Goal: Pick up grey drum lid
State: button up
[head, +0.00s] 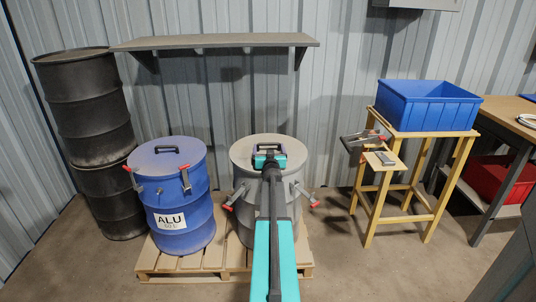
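The grey drum (245,225) stands on a pallet in the middle of the head view, with the grey drum lid (243,150) on top. Clamps with red handles (306,194) stick outward on both sides of this drum. My teal and black arm reaches over the lid and covers much of its middle and front. My gripper (268,155) is over the middle of the lid. The lid's handle is hidden or hard to separate from the gripper. I cannot tell whether the fingers are open or shut, or whether they touch the handle.
A blue drum (181,222) labelled ALU shares the wooden pallet (155,265). Black drums (88,110) are stacked at left. A shelf (215,41) hangs above. A blue bin (428,106) sits on a wooden stand (369,205) at right. Floor between pallet and stand is clear.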

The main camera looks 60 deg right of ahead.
jog(key=shift+r, duration=0.1)
jog(key=c, duration=0.3)
jog(key=shift+r, duration=0.1)
jog(key=shift+r+p, duration=1.05)
jog(key=shift+r, duration=0.35)
jog(key=p+v, duration=0.1)
jog(key=v, duration=0.3)
jog(key=s+p+v, duration=0.1)
jog(key=v, duration=0.3)
jog(key=d+r+p+v, duration=0.1)
jog(key=v, duration=0.4)
jog(key=shift+s, duration=0.2)
jog(key=shift+v, duration=1.4)
jog(key=shift+s+d, duration=0.1)
jog(key=shift+s, duration=0.15)
jog(key=shift+r, duration=0.15)
